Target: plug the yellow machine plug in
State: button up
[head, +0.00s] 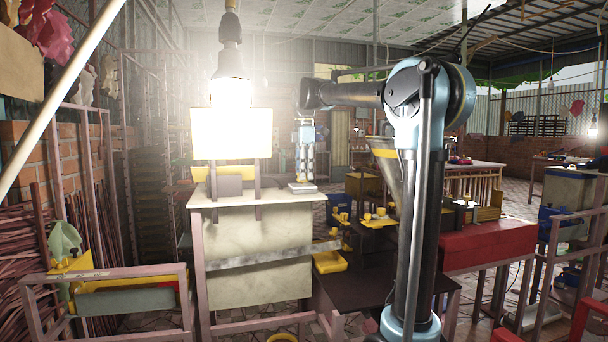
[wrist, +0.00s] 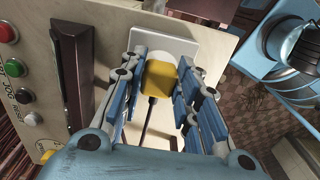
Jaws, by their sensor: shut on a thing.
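The yellow plug (wrist: 158,77) is between the fingers of my gripper (wrist: 160,80) in the wrist view, and the fingers are shut on it. A dark cord (wrist: 147,122) runs from the plug down toward my palm. The plug is over a white plate (wrist: 172,43) on the cream panel; whether its prongs are in a socket is hidden. In the head view my gripper (head: 305,180) points down at a small pale plate (head: 302,188) on the cream machine top (head: 255,196). The plug is too small to make out there.
The wrist view shows red, green and white buttons (wrist: 13,67) and a dark upright bar (wrist: 76,70) left of my gripper. In the head view a bright lamp (head: 231,92) hangs above the machine. A red-topped bench (head: 487,246) stands right of my arm.

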jog(key=shift+f, duration=0.55)
jog(key=o, duration=1.1)
jog(key=shift+r, duration=0.1)
notch_tip(320, 180, up, 12)
jog(key=shift+w+f, duration=0.1)
jog(key=shift+f, duration=0.05)
